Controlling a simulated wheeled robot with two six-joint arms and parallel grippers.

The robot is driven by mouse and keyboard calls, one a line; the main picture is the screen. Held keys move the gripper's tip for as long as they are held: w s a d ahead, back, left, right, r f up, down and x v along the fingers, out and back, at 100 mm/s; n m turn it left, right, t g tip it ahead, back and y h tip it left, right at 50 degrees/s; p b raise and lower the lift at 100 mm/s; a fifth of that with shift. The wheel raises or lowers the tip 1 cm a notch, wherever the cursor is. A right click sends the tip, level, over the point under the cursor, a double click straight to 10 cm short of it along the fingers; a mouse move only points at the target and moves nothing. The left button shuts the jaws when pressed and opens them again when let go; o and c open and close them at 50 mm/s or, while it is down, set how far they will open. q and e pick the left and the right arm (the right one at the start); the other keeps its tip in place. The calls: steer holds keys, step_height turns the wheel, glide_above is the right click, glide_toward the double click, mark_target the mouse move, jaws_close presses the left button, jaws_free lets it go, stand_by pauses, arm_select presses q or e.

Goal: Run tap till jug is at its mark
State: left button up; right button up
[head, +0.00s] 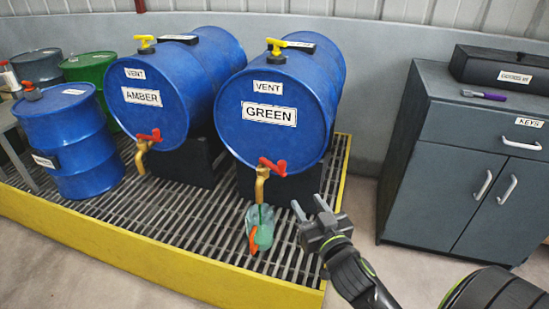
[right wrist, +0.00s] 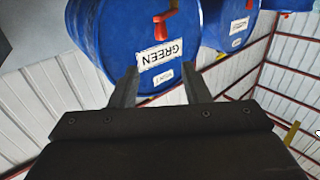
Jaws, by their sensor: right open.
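The jug (head: 263,230) is small, see-through and greenish, with an orange part on its left side. It is on the grating below the brass tap (head: 261,186) of the blue GREEN drum (head: 285,95). The tap's red handle (head: 273,166) lies roughly crosswise; it also shows in the right wrist view (right wrist: 166,22). A thin dark green streak runs from the spout down to the jug. The jug's mark and level are too small to read. My right gripper (head: 311,206) is open and empty, right of the tap and jug, apart from both. My left gripper is out of view.
The AMBER drum (head: 146,98) with its own red-handled tap stands to the left. Smaller drums are further left. A yellow rim (head: 170,256) edges the grating. A grey cabinet (head: 450,140) stands right, with bare floor between.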

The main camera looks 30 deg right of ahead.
mark_target(284, 167)
steer(key=x, duration=1.5)
steer(key=shift+w+b, duration=0.4)
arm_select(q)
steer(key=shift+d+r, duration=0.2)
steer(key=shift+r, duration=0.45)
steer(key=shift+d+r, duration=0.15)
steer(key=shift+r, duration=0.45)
arm_select(e)
steer(key=shift+w+d, duration=0.1)
steer(key=shift+w, duration=0.55)
steer(key=c, duration=0.7)
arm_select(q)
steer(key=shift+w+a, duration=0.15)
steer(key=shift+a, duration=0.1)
arm_select(e)
jaws_close()
